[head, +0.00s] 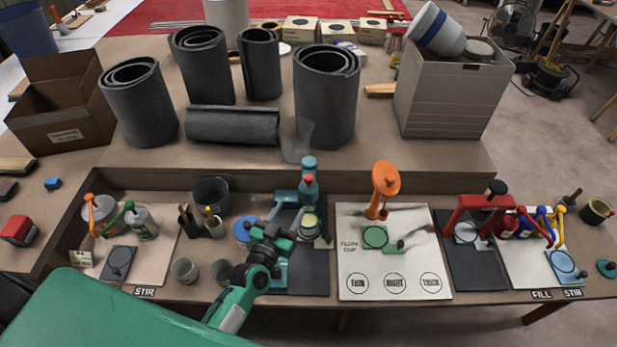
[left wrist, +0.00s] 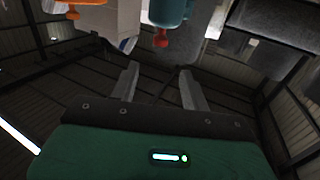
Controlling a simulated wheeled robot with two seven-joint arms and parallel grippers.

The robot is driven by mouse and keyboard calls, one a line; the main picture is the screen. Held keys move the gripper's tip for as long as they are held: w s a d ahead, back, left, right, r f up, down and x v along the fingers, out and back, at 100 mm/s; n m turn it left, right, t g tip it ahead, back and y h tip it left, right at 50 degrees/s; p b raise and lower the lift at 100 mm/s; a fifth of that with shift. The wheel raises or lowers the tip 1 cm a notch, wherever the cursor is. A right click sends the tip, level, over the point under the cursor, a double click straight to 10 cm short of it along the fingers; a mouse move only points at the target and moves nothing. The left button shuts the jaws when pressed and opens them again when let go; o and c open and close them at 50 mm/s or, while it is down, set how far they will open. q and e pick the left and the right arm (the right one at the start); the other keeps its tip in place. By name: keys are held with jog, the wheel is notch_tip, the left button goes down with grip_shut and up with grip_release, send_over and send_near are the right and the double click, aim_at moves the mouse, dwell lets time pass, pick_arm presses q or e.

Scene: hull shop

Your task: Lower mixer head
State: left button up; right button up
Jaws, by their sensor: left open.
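The mixer is a teal stand with a raised head (head: 309,190) and a red knob (head: 309,179), on a dark mat left of the flow-cup board. A can (head: 308,226) stands below the head. My left gripper (head: 283,218) is open and empty, in front of and slightly left of the mixer, apart from the knob. In the left wrist view its two fingers (left wrist: 158,88) are spread with nothing between them. The teal head (left wrist: 170,12) and a red knob (left wrist: 161,38) show at the top, beyond the fingertips. My arm hides part of the mixer's base. My right gripper is out of view.
A blue-lidded can (head: 245,231) and grey cups (head: 185,270) stand left of my gripper. An orange stand (head: 384,190) rises to the right on the white board (head: 395,260). Dark rolls (head: 328,95) stand on the raised shelf behind.

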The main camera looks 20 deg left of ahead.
aim_at(307, 181)
pick_arm(q)
jog(key=w, duration=0.4)
jog(key=w+d+p, duration=0.1)
jog(key=w, duration=0.3)
jog(key=w+p, duration=0.1)
jog(key=w, duration=0.3)
jog(key=shift+d, duration=0.2)
jog(key=shift+w, duration=0.85)
jog(key=shift+d, duration=0.1)
